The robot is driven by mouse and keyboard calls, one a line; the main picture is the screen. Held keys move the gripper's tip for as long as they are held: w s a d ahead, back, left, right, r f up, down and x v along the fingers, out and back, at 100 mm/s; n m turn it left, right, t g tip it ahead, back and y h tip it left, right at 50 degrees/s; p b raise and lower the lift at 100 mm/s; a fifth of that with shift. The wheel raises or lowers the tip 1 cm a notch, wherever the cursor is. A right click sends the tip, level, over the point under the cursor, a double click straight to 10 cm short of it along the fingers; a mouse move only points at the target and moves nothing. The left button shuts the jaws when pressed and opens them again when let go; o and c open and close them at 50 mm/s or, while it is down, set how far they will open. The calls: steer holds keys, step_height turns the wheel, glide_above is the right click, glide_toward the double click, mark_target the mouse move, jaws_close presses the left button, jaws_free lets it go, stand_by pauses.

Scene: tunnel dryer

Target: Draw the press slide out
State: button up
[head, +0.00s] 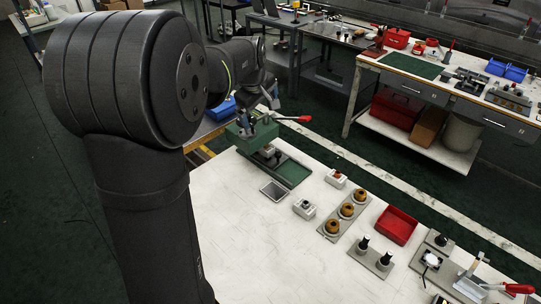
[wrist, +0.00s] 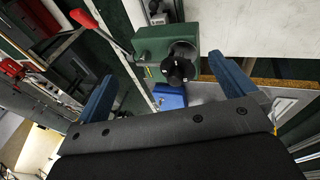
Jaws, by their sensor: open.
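The green press (head: 252,132) stands at the far left edge of the white table, with a red-tipped lever (head: 295,118) pointing right. Its green base (head: 292,174) carries a dark track, with a small pale block (head: 268,150) under the press head; I cannot tell which part is the slide. My gripper (head: 254,120) is over the press top, partly hidden by my arm. In the wrist view the blue fingers of my gripper (wrist: 168,82) are wide apart and empty. The green press head (wrist: 165,48) with its black round part (wrist: 181,65) shows beyond and between them.
A grey plate (head: 275,190) lies in front of the press. White button boxes (head: 305,209), a holder with brown rings (head: 332,227), a red tray (head: 397,225) and a red-handled clamp (head: 515,288) stand to the right. The front left of the white table (head: 250,255) is clear.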

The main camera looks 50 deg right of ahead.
mark_target(279, 154)
steer(key=v, duration=0.2)
steer(key=shift+a+r, duration=0.1)
steer(key=shift+r, duration=0.15)
steer(key=shift+c, duration=0.2)
steer(key=shift+f, duration=0.1)
steer(key=c, duration=1.2)
steer(key=shift+o, duration=0.2)
steer(key=s+d+f+m+t+y, duration=0.2)
steer(key=s+d+f+m, duration=0.3)
steer(key=d+f, duration=0.4)
steer(key=x, duration=1.2)
steer(key=a+x, duration=0.1)
steer(key=x, duration=0.5)
steer(key=shift+s+f, duration=0.15)
steer(key=shift+f, duration=0.2)
steer(key=shift+c, duration=0.3)
